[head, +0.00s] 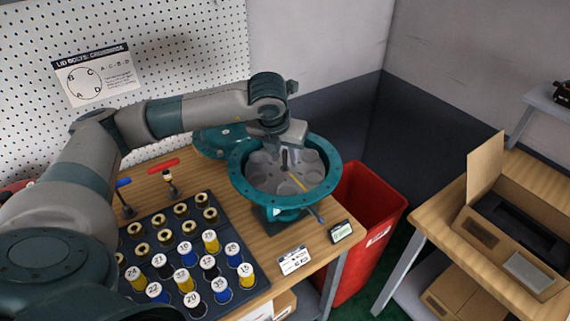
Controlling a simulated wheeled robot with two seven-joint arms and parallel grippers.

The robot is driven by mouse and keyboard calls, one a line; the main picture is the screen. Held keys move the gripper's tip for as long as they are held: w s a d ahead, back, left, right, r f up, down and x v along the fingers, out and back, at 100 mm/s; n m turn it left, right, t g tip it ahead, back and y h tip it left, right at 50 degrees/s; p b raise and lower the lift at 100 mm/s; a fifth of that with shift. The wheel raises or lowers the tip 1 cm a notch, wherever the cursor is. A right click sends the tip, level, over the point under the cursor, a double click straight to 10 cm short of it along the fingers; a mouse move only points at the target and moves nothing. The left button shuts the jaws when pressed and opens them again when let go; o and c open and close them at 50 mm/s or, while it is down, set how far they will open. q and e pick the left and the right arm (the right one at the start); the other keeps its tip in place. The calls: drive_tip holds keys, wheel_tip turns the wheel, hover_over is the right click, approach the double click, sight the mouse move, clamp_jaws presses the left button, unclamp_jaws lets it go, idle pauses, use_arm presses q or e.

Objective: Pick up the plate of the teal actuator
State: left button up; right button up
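The teal actuator (237,178) stands open at the table's right end, with a wide round flange. Inside its bowl lies a grey round plate (262,176) with several round recesses and a short upright stem near its middle. A thin yellow mark shows on the plate's right side. My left arm reaches over from the left, and my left gripper (285,153) points down over the plate's middle, at the stem. The fingers are small and partly hidden, so I cannot tell whether they are closed on the stem or only beside it. My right gripper is not in view.
A dark tray (150,222) of several numbered yellow, blue, black and brass pieces stands left of the actuator. Red-handled (164,165) and blue-handled tools stand behind it. A small display (341,232) is at the table edge. A red bin (372,205) and a side table with an open box (515,230) are right.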

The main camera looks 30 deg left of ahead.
use_arm(q)
drive_tip(key=shift+w+f, duration=0.15)
drive_tip(key=shift+f, duration=0.3)
clamp_jaws()
drive_tip(key=shift+r, duration=0.1)
drive_tip(key=shift+r, duration=0.1)
drive_tip(key=shift+w+r+b, duration=0.1)
drive_tip(key=shift+r+b, duration=0.25)
drive_tip(key=shift+r, duration=0.2)
wheel_tip(320, 180, up, 7)
drive_tip(key=shift+r+b, duration=0.15)
drive_tip(key=shift+b, duration=1.1)
drive_tip(key=shift+r, duration=0.7)
